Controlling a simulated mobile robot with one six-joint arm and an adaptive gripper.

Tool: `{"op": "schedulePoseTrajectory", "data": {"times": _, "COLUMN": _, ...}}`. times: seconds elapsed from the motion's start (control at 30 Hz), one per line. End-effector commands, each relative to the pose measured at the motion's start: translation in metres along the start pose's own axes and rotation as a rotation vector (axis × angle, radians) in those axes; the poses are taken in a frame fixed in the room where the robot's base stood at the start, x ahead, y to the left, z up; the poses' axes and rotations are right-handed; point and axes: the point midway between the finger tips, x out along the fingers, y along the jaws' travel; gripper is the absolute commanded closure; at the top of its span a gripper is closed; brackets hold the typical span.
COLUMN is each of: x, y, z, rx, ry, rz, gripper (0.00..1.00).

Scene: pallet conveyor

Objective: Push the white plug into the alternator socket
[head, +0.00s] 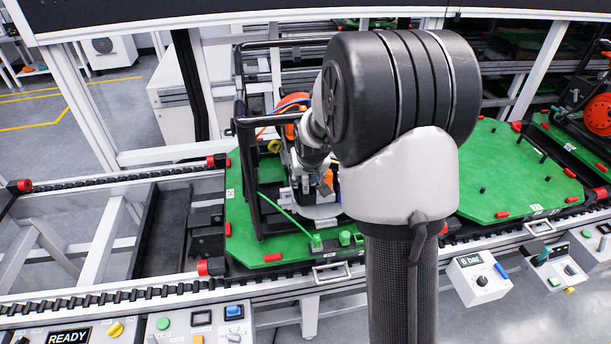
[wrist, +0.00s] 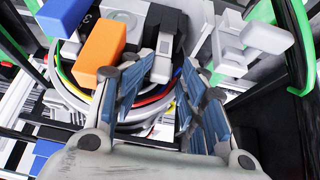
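My gripper (wrist: 168,78) is open in the wrist view, its blue-grey fingers apart. A small white block (wrist: 162,68), possibly the white plug, shows in the gap beyond the fingertips, below a dark grey housing. I cannot tell whether a finger touches it. Another white block (wrist: 264,38) is at the upper right, beside a green-edged frame. I cannot tell which part is the alternator socket. In the head view, my arm hides most of the work spot, and my gripper is a small dark shape above the green pallet (head: 262,243).
An orange block (wrist: 115,45) and a blue block (wrist: 64,12) stand close to the left finger. Coloured wires (wrist: 72,82) curve behind the fingers. A black upright frame (head: 243,150) stands on the pallet. A second green pallet (head: 515,175) lies right.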

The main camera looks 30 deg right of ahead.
Motion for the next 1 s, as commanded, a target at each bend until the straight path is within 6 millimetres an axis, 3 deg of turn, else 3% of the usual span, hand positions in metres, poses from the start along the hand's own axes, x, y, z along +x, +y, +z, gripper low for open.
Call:
{"op": "schedulePoseTrajectory", "data": {"times": 0.17, "x": -0.009, "y": 0.001, "z": 0.0, "rx": 0.001, "ry": -0.001, "rz": 0.001, "gripper": 0.6}}
{"op": "schedulePoseTrajectory", "data": {"times": 0.6, "x": -0.071, "y": -0.001, "z": -0.001, "rx": 0.0, "ry": 0.003, "rz": 0.0, "gripper": 0.6}}
{"op": "schedulePoseTrajectory", "data": {"times": 1.0, "x": -0.08, "y": -0.001, "z": 0.0, "rx": 0.0, "ry": 0.0, "rz": 0.0, "gripper": 0.6}}
